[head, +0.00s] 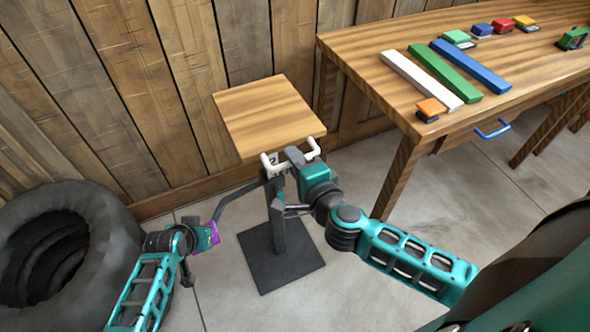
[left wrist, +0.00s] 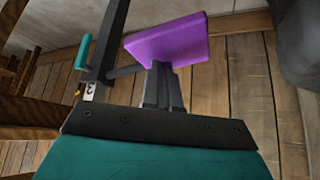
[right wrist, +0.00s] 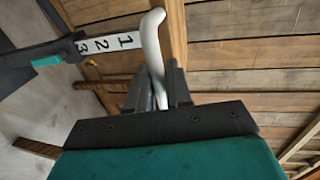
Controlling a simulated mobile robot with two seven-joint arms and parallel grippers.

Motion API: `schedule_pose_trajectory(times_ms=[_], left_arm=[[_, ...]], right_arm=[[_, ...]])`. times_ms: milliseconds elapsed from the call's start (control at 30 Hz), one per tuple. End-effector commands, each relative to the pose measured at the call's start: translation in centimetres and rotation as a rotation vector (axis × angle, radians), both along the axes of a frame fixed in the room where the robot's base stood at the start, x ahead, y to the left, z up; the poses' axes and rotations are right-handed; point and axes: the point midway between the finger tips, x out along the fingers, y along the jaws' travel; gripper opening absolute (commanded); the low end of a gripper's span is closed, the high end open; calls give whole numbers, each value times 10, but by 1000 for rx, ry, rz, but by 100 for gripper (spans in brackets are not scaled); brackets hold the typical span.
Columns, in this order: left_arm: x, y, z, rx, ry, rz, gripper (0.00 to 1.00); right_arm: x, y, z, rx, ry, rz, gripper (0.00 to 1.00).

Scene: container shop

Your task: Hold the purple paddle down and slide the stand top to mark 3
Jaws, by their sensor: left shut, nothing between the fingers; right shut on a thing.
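The stand has a square wooden top (head: 268,110) on a dark post. A white handle (head: 270,165) runs along its near edge. My right gripper (head: 298,158) is shut on the handle, which shows between the fingers in the right wrist view (right wrist: 152,45). There a white scale (right wrist: 105,43) reads 1, 2, 3; the 3 is closest to the dark sleeve, beside a teal piece (right wrist: 46,61). The purple paddle (head: 213,234) is at the end of a dark bar. My left gripper (left wrist: 160,68) is shut and empty, its tips at the paddle (left wrist: 170,42); contact is unclear.
A wooden table (head: 360,48) stands at the right with white, green and blue bars and small coloured blocks. A large tyre (head: 95,235) lies at the left. A plank wall stands close behind. The grey floor (head: 345,290) is open in front.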

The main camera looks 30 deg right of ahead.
Motion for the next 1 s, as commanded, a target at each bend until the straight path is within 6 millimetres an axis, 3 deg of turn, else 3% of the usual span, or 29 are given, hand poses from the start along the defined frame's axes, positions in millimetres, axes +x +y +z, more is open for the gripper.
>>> schedule_pose_trajectory(times_ms=[133,433,467,600,867,1000], left_arm=[[-2,1,-2,2,6,-1,0],[-2,1,-2,2,5,-1,0],[-2,1,-2,2,5,-1,0],[-2,1,-2,2,5,-1,0],[-1,1,-2,2,5,-1,0],[-1,1,-2,3,4,0,0]], right_arm=[[0,0,12,-2,-1,0,0],[0,0,12,-2,1,0,0],[0,0,12,-2,1,0,21],[0,0,12,-2,1,0,34],[-1,0,12,-1,2,0,34],[-13,0,13,-2,5,0,34]])
